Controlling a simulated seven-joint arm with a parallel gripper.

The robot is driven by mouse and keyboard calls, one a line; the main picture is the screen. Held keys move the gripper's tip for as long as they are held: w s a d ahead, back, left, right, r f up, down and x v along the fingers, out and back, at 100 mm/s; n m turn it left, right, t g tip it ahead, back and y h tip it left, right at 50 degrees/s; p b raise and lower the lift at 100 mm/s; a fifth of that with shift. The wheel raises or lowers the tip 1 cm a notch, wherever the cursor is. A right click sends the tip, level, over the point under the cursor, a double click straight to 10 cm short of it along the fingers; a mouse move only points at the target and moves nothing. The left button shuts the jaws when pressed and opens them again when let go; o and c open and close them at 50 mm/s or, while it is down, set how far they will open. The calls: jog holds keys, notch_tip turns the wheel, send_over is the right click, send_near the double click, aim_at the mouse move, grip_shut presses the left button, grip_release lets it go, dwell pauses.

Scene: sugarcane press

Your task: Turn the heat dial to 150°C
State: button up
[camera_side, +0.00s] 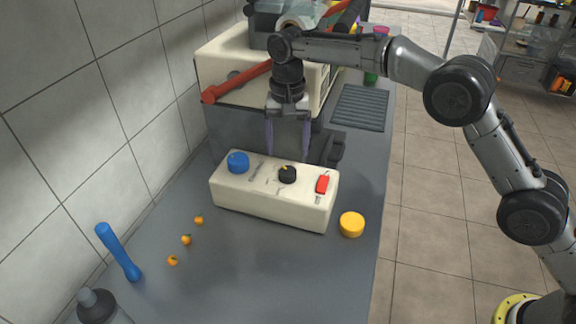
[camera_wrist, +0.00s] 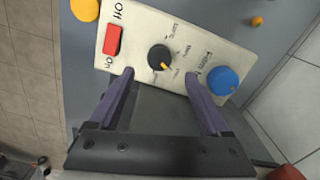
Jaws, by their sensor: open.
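A cream control box (camera_side: 270,208) sits on the grey counter. On its top are a blue round knob (camera_side: 238,162), a black dial (camera_side: 287,174) with a yellow pointer, and a red switch (camera_side: 322,184). My gripper (camera_side: 288,152) points down, open and empty, just behind and above the black dial. In the wrist view, the black dial (camera_wrist: 159,57) lies just beyond the open fingertips (camera_wrist: 160,76). Its yellow pointer aims toward the lower right there. Small labels surround the dial, too small to read surely. The blue knob (camera_wrist: 223,80) is close to the right finger.
A yellow round object (camera_side: 351,224) stands right of the box. Several small orange fruits (camera_side: 186,240) and a blue pestle-like stick (camera_side: 118,252) lie to the left. Behind my gripper is the press machine (camera_side: 225,60) with a red handle (camera_side: 235,82).

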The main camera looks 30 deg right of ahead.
aim_at(288, 170)
notch_tip(288, 170, down, 7)
jog(key=shift+r, duration=0.2)
jog(key=shift+c, duration=0.3)
grip_shut()
